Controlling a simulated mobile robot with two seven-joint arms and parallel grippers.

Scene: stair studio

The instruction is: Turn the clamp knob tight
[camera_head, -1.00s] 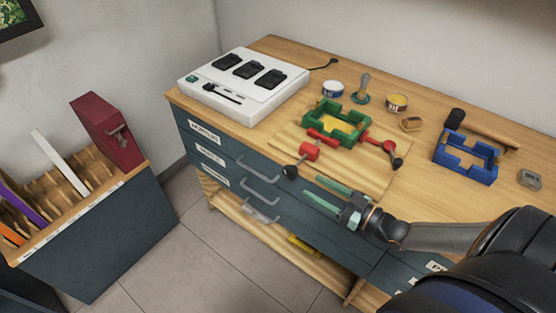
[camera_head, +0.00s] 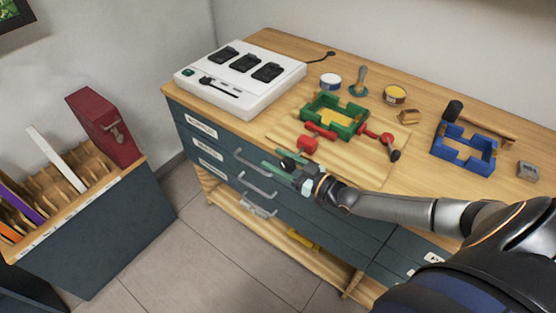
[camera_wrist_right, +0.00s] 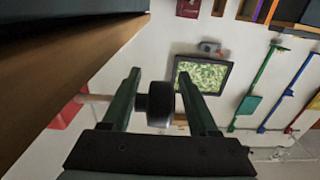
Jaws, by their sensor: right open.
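The green corner clamp (camera_head: 335,117) sits on a wooden board on the workbench, with red jaws and two red screw blocks. The near red screw block (camera_head: 307,145) stands at the board's front edge. Its black knob (camera_head: 288,164) shows partly among my fingers. My right gripper (camera_head: 272,159) is open, its green fingers reaching past the bench's front edge. In the right wrist view the black knob (camera_wrist_right: 160,103) lies between the two open fingers (camera_wrist_right: 158,70), with a rod running left to a red part (camera_wrist_right: 66,112). A gap shows at the fingers; I cannot tell contact. My left gripper is not in view.
A white charger box (camera_head: 240,80) stands at the back left. Tins (camera_head: 395,94), a blue clamp (camera_head: 463,149), a mallet (camera_head: 485,122) and a grey block (camera_head: 528,170) lie behind and to the right. Drawer handles (camera_head: 257,185) project below the gripper.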

